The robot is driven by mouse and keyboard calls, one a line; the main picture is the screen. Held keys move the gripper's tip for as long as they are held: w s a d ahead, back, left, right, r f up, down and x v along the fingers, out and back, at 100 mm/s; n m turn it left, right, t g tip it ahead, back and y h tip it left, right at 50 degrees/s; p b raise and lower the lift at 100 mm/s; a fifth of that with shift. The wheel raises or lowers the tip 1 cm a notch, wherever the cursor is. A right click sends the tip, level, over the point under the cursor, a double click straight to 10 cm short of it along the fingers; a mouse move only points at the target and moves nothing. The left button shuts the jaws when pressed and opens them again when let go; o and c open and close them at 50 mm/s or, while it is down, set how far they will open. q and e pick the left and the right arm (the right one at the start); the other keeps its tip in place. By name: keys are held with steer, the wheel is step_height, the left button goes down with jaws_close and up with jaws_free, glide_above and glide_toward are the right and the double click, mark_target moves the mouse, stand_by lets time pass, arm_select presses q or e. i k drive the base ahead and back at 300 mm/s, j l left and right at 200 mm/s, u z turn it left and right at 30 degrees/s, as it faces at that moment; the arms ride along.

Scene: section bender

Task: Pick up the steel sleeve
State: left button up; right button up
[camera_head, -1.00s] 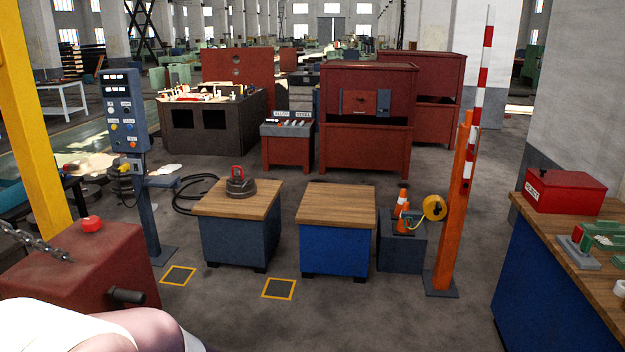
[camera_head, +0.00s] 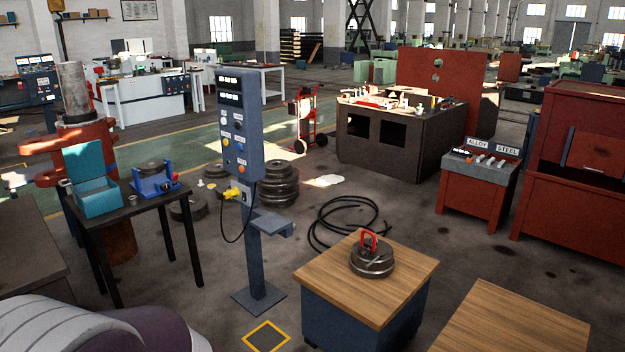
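No part is plainly marked as the steel sleeve. Small light parts (camera_head: 488,161) lie on the red stand (camera_head: 470,195) labelled ALLOY and STEEL, also too small to name. Neither of my grippers is in view; only a rounded part of my own body shows at the lower left.
A control pillar (camera_head: 262,245) stands between the black table and a wood-topped block (camera_head: 345,292) carrying a dark round weight with a red handle (camera_head: 372,258). A second wooden top (camera_head: 515,322) is at lower right. A black cable (camera_head: 340,222) lies on the floor behind.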

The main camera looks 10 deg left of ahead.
mark_target(133, 201)
steer(key=i+j+u, duration=0.15)
steer(key=i+u, duration=0.3)
steer(key=i+l+u, duration=0.1)
steer(key=i+u, duration=0.4)
steer(key=i, duration=0.15)
steer(key=i+l+u, duration=0.3)
steer(key=i+u, duration=0.15)
steer(key=i+j+u, duration=0.1)
steer(key=i, duration=0.5)
steer(key=i+j, duration=0.2)
steer(key=i, duration=0.45)
steer(key=i+j+u, duration=0.15)
steer(key=i, duration=0.5)
steer(key=i+z, duration=0.25)
steer(key=i, duration=0.3)
steer(key=i+z, duration=0.2)
steer(key=i, duration=0.35)
steer(key=i+j+z, duration=0.25)
steer(key=i, duration=0.3)
steer(key=l, duration=0.1)
